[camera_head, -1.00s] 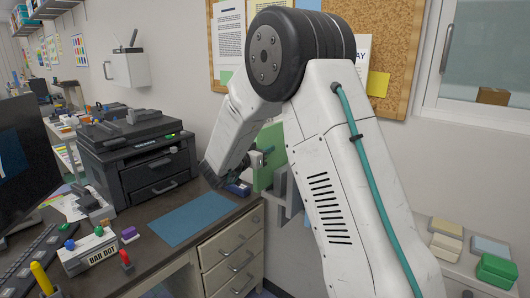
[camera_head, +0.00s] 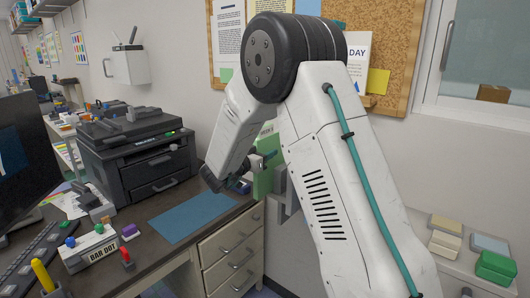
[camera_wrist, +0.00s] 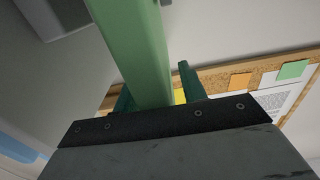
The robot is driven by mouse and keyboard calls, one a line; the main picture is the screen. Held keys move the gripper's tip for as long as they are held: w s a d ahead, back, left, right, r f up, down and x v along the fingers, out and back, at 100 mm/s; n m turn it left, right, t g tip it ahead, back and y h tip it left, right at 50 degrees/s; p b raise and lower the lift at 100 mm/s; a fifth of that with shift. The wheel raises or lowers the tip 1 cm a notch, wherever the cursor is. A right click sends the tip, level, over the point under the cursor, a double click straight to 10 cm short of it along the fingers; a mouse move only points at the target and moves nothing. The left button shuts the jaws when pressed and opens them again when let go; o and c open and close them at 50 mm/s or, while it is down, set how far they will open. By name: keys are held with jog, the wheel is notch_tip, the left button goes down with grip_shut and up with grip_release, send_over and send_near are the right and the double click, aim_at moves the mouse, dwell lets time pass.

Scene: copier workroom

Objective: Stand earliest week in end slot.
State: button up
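A green upright file or binder (camera_head: 265,180) stands at the right end of the desk, partly behind my arm. Dark marks near its top are too small to read surely. My gripper (camera_head: 254,172) is at its left side, partly hidden by my own wrist. In the wrist view the green file (camera_wrist: 142,50) runs down between the two teal fingers of my gripper (camera_wrist: 158,92). It lies close to the left finger, and a narrow gap shows towards the right finger. Grey upright plates (camera_head: 283,190), perhaps a file rack, show partly behind my arm.
A blue mat (camera_head: 190,218) lies on the desk (camera_head: 150,245), with a black printer (camera_head: 140,160) behind it. A "BAR DOT" box (camera_head: 90,250) and small blocks stand at the front left. Several coloured boxes (camera_head: 497,267) lie on a pale surface at right.

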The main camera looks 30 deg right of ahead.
jog(key=shift+r, duration=0.55)
jog(key=v, duration=1.2)
jog(key=a+r+n+t+y, duration=0.8)
jog(key=a+r+n+y, duration=0.1)
jog(key=y, duration=0.7)
jog(key=s+a+f+n+g+y, duration=0.1)
jog(key=s+a+n+g+y, duration=0.15)
jog(key=s, duration=0.65)
jog(key=s+a+f+n+g+y, duration=0.15)
jog(key=s+g, duration=0.25)
jog(key=s, duration=0.5)
jog(key=s+d+f+g+h, duration=0.1)
jog(key=s+d+f+g, duration=0.1)
jog(key=s, duration=0.8)
jog(key=s+d+f+n+g+h, duration=0.1)
jog(key=s+d+g, duration=0.3)
jog(key=s, duration=0.6)
jog(key=shift+s+d+f+h, duration=0.35)
jog(key=shift+d+f+h, duration=0.15)
jog(key=shift+d+f, duration=0.1)
jog(key=shift+a+g, duration=0.1)
jog(key=shift+g, duration=0.15)
